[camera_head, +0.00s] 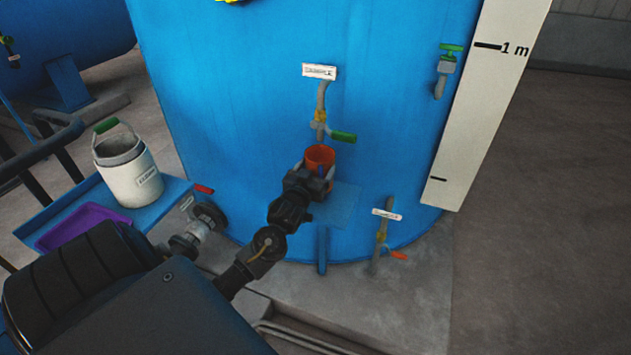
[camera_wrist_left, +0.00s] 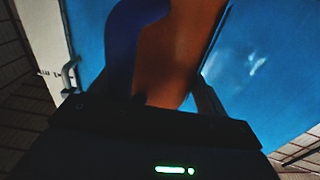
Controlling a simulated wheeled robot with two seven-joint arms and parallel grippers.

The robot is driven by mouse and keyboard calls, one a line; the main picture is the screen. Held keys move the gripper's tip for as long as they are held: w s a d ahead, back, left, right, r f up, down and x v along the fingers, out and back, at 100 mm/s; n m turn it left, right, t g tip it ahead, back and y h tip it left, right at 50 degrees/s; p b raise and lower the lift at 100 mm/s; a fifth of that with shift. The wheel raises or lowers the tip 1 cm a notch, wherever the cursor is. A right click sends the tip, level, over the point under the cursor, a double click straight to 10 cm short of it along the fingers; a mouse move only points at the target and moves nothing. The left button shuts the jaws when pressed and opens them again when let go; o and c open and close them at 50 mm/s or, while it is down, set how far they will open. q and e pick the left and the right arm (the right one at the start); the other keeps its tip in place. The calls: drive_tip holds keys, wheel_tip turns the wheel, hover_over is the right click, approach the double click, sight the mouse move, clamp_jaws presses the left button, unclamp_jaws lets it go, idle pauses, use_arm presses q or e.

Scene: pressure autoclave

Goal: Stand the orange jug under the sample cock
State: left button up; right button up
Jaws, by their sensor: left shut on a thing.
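The orange jug (camera_head: 320,156) is upright in front of the blue vessel, its open top toward me. It fills the middle of the left wrist view (camera_wrist_left: 182,50), with a blue part beside it. My left gripper (camera_head: 313,183) is shut on the jug and hides much of its lower body. The sample cock (camera_head: 320,118), with a green lever, is on the vessel wall just above the jug's mouth; a white label above it appears to read SAMPLE. A small blue shelf (camera_head: 343,212) shows below the jug. I cannot tell whether the jug touches it. My right gripper is not in view.
A lower cock (camera_head: 381,243) with an orange lever and a white label sits to the right. A valve (camera_head: 207,219) with a red lever is left. A blue tray table (camera_head: 173,190) holds a white pail (camera_head: 130,178) and a purple tray (camera_head: 78,229).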

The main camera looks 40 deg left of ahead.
use_arm(q)
drive_tip(key=shift+f, duration=1.95)
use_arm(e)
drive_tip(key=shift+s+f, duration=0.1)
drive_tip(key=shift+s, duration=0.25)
use_arm(q)
drive_tip(key=o, duration=1)
drive_tip(key=shift+f, duration=0.15)
drive_tip(key=shift+o, duration=0.2)
drive_tip(key=shift+r, duration=0.25)
drive_tip(key=v, duration=1.2)
drive_tip(key=shift+b, duration=0.35)
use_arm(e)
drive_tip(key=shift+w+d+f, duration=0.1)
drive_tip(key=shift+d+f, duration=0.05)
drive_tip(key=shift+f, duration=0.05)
use_arm(q)
drive_tip(key=shift+f, duration=0.1)
